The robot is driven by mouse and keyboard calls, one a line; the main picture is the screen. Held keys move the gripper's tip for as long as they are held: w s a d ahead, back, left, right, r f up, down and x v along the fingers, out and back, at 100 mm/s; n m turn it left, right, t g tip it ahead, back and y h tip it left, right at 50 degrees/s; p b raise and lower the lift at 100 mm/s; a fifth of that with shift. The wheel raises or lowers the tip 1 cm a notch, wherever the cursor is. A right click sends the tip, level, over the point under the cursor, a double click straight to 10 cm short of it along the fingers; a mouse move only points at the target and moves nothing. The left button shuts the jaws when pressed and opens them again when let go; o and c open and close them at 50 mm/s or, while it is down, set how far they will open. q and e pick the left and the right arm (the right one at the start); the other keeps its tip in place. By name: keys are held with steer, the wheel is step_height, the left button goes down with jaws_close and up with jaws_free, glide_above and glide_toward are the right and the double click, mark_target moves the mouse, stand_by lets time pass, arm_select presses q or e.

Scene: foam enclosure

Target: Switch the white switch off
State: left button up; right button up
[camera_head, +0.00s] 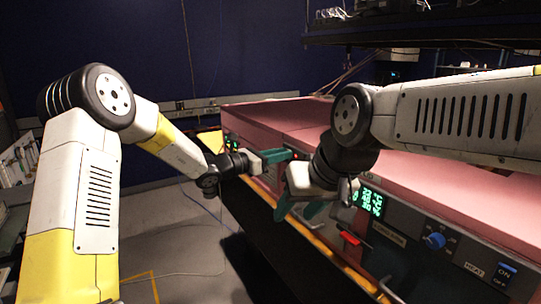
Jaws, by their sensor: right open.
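No plainly white switch can be made out on the pink enclosure's (440,175) front panel. At its right end is a switch (505,271) with a blue part marked ON above a part marked OFF. My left gripper (276,156) has teal fingers close to the panel's far part; whether they are apart is unclear. My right gripper (297,208) is open, with its teal fingers in front of the panel's middle, left of the green display (369,202). My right gripper and wrist hide part of the panel behind them.
A blue knob (434,241) and a red part (349,238) are on the panel. A yellow-orange edge (330,258) runs along the enclosure's lower front. Grey floor (190,235) is open at the left, with a thin cable on it. A dark shelf (420,25) hangs above.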

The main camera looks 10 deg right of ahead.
arm_select(q)
steer(key=shift+f+h, duration=0.3)
steer(key=shift+h, duration=0.1)
jaws_close()
steer(key=shift+a+f+t+h, duration=0.15)
steer(key=shift+t+h, duration=0.45)
steer(key=shift+h, duration=0.6)
steer(key=o, duration=0.9)
jaws_free()
steer(key=v, duration=0.7)
steer(key=shift+s+a+f, duration=0.1)
steer(key=shift+s+a, duration=0.1)
steer(key=shift+a, duration=0.15)
